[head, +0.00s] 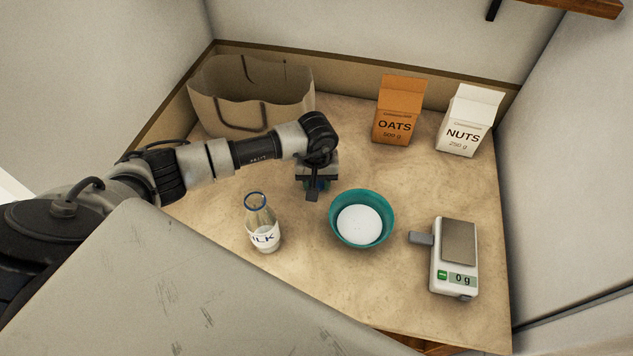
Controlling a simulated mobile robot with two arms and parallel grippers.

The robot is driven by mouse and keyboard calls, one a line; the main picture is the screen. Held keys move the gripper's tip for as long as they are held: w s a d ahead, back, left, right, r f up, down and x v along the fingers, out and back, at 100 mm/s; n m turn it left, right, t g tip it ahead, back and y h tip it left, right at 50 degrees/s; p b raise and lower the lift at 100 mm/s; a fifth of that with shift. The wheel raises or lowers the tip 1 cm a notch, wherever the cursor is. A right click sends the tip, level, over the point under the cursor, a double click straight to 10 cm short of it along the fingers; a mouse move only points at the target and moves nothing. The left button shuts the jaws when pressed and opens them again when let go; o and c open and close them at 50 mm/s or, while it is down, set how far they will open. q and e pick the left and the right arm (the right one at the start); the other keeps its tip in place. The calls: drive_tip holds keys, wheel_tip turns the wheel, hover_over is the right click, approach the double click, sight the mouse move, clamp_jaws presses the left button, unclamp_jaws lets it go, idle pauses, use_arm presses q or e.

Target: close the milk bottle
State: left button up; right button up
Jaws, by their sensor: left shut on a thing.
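The milk bottle (263,226) stands upright on the worktop, left of the bowl. It is clear glass with a white label and a blue ring around its mouth; no lid shows on it. My left gripper (315,189) points down, behind and to the right of the bottle, apart from it. It is shut on a small blue thing (321,184), mostly hidden by the fingers; it looks like a bottle cap. My right gripper is not in view.
A teal bowl (389,212) with white contents stands right of the bottle. A kitchen scale (459,243) reading 0 g is at the right. An oats carton (399,110), a nuts carton (469,120) and a paper bag (233,108) stand at the back. The worktop's front middle is clear.

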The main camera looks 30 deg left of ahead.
sight(321, 186)
use_arm(q)
drive_tip(key=shift+r, duration=0.15)
drive_tip(key=shift+r, duration=0.25)
drive_tip(key=r+b, duration=0.1)
drive_tip(key=d+r+b, duration=0.1)
drive_tip(key=r, duration=0.1)
drive_tip(key=shift+d+r, duration=0.1)
drive_tip(key=shift+r, duration=0.2)
drive_tip(key=d+r+b, duration=0.1)
drive_tip(key=d+r, duration=0.1)
drive_tip(key=d, duration=0.1)
drive_tip(key=s+d+r+b, duration=0.1)
drive_tip(key=d+r, duration=0.1)
drive_tip(key=d, duration=0.1)
drive_tip(key=d+r+b, duration=0.1)
drive_tip(key=d, duration=0.2)
drive_tip(key=shift+s+d+r, duration=0.2)
drive_tip(key=shift+s+r, duration=0.05)
drive_tip(key=shift+r, duration=0.15)
drive_tip(key=shift+s+d+r, duration=0.1)
drive_tip(key=shift+d+r, duration=0.3)
drive_tip(key=shift+d, duration=0.1)
drive_tip(key=s+a+m, duration=0.5)
drive_tip(key=s+a, duration=0.1)
drive_tip(key=s, duration=0.3)
drive_tip(key=shift+s+a+m, duration=0.25)
drive_tip(key=shift+a+m, duration=0.1)
drive_tip(key=shift+m, duration=0.05)
